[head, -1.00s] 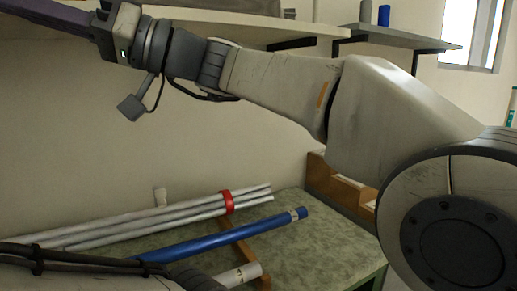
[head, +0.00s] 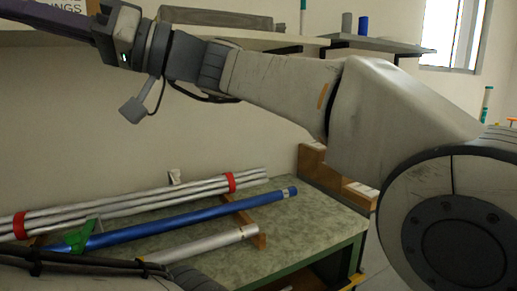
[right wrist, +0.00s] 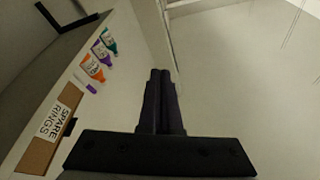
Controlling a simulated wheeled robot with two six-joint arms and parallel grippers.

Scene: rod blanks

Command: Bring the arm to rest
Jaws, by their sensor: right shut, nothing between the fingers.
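My right arm (head: 280,82) reaches from the right edge across the upper part of the head view, raised in front of the wall. In the right wrist view my right gripper (right wrist: 160,75) has its dark fingers together with nothing between them. It points up past a shelf, touching nothing that I can see. Part of my left arm shows at the bottom left of the head view; the left gripper is out of view.
A green-topped bench (head: 310,215) holds silver rods (head: 135,202) in red rings, a blue rod (head: 180,219), a shorter silver rod (head: 205,244) and a green clamp (head: 82,237). A shelf holds tubes (right wrist: 95,67) and a SPARE RINGS box (right wrist: 42,143).

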